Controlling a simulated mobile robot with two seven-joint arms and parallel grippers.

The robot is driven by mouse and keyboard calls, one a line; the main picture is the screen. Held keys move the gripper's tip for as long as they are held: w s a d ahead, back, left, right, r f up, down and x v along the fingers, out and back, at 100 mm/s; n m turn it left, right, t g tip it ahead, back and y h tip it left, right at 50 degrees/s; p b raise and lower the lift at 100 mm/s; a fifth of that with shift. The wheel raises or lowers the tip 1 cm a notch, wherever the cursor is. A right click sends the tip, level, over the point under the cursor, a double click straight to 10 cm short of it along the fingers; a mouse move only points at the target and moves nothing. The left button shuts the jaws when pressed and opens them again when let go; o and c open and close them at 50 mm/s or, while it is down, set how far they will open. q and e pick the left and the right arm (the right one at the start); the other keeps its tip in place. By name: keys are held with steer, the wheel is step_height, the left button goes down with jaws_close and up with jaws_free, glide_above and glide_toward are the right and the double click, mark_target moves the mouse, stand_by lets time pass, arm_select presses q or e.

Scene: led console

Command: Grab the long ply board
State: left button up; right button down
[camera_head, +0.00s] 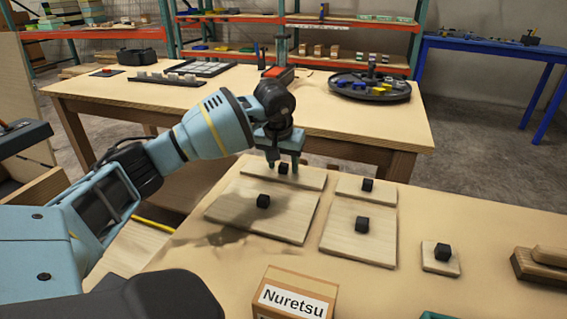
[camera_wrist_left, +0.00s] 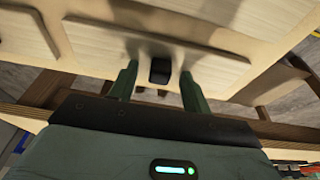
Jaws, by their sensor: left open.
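The long ply board (camera_head: 312,180) lies flat at the far edge of the near table, on the left, with a black cube knob (camera_head: 284,168) on it. In the left wrist view the board (camera_wrist_left: 95,50) spans the upper middle, and its knob (camera_wrist_left: 160,72) sits between my fingers. My left gripper (camera_head: 282,163) points down over this board, open, with one finger on each side of the knob. It also shows in the left wrist view (camera_wrist_left: 158,80). Whether the fingers touch the knob I cannot tell. My right gripper is not in view.
A large ply board (camera_head: 285,220) lies just in front, with other knobbed boards (camera_head: 345,235) to the right. A Nuretsu box (camera_head: 297,292) stands at the near edge. Behind is a second table (camera_head: 220,110) with a round tray (camera_head: 368,88).

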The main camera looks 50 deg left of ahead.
arm_select(q)
jaws_close()
steer(key=shift+r, duration=0.15)
